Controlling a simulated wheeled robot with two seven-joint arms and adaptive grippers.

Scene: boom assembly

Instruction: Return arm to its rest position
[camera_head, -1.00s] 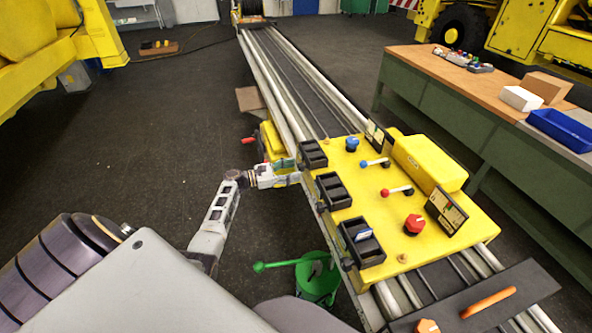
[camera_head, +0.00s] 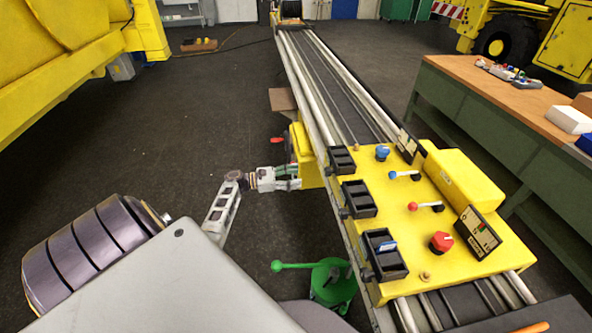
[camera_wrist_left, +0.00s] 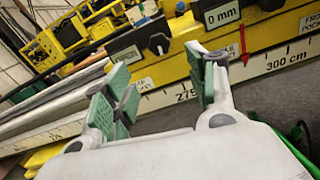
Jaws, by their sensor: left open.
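My left arm reaches in from the left in the head view, and its gripper (camera_head: 290,177) is beside the left edge of the yellow control panel (camera_head: 458,235), low at the rail's side. In the left wrist view the gripper's two green-padded fingers (camera_wrist_left: 165,100) stand apart with nothing between them. Beyond them are a printed scale (camera_wrist_left: 270,64) and a yellow beam with a "0 mm" display (camera_wrist_left: 222,14). The panel carries black boxes, a blue knob (camera_head: 382,152), a red-tipped lever (camera_head: 426,207) and a red knob (camera_head: 441,242). My right gripper is not in view.
The long rail (camera_head: 330,80) runs away to the back. A green device with a handle (camera_head: 331,281) stands on the floor left of the panel. A workbench (camera_head: 480,100) stands at the right. Yellow machinery (camera_head: 70,50) is at the upper left.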

